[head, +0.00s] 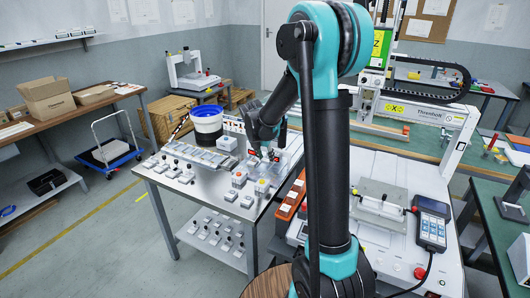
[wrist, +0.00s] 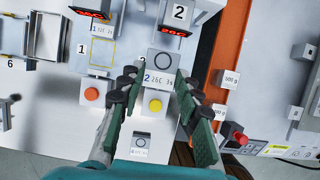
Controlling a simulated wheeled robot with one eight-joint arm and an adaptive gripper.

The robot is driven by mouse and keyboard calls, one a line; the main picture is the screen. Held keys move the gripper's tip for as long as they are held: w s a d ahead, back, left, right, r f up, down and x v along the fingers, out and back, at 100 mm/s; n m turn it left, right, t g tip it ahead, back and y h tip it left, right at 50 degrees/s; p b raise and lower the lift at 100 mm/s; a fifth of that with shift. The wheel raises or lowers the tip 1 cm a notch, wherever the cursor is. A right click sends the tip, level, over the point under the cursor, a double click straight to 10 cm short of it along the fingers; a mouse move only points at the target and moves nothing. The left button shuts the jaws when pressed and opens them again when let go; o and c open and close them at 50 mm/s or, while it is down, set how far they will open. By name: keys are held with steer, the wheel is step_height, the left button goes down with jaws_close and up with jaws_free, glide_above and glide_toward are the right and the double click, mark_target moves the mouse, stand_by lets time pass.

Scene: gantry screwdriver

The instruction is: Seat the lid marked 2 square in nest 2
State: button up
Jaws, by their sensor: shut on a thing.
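My gripper (wrist: 157,76) is shut on a pale grey lid (wrist: 163,60) in the middle of the wrist view. The lid has a dark ring on its face and a label starting with 2 on its near side. It sits in front of the "2" sign (wrist: 180,13) and a red display (wrist: 175,32); nest 2 is hidden around it. I cannot tell whether the lid is seated or just above the nest. In the head view my gripper (head: 264,154) is low over the back right of the steel table (head: 200,196); the lid is too small to make out there.
Nest 1 (wrist: 101,52), outlined yellow, lies empty to the left. An orange button (wrist: 92,94) and a yellow button (wrist: 155,105) stand in front. A ringed white block (wrist: 140,141) is nearer. White weights (wrist: 231,77) stand to the right. A blue-rimmed bucket (head: 207,118) stands at the table's back.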

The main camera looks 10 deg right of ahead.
steer(key=shift+d+f, duration=0.4)
steer(key=shift+d, duration=0.2)
steer(key=shift+f, duration=0.25)
glide_above(270, 177)
steer(key=s, duration=0.1)
steer(key=shift+a+f, duration=0.25)
steer(key=shift+f, duration=1.15)
steer(key=shift+a+f, duration=0.2)
steer(key=shift+f, duration=1.2)
steer(key=shift+f, duration=0.75)
steer(key=o, duration=1)
steer(key=shift+r, duration=0.15)
steer(key=v, duration=1.1)
steer(key=shift+s+a+r, duration=0.15)
steer(key=shift+a+r, duration=0.05)
steer(key=shift+r, duration=0.1)
